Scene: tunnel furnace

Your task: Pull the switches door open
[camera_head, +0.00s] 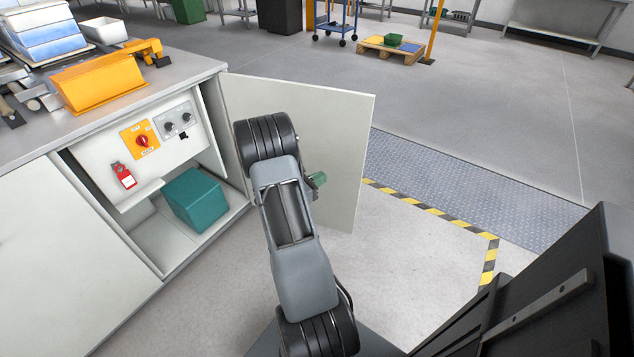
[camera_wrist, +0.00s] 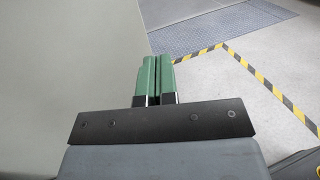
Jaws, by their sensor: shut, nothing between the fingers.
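The switches door (camera_head: 338,120) is a pale panel hinged at the right side of the cabinet opening. It stands wide open, swung out from the cabinet. My gripper (camera_head: 318,179) is beside the door's inner face, mostly hidden by my arm in the head view. In the wrist view my green gripper fingers (camera_wrist: 158,76) are together with nothing between them. The door (camera_wrist: 75,60) fills the left of that view, next to the fingers; I cannot tell whether they touch it. Inside the cabinet is a switch panel with a red rotary switch (camera_head: 143,141) on a yellow plate.
Two dark knobs (camera_head: 177,122) and a red padlock-like tag (camera_head: 123,174) are on the panel. A teal box (camera_head: 194,199) sits below. Yellow-black floor tape (camera_head: 430,208) and open floor lie right of the door.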

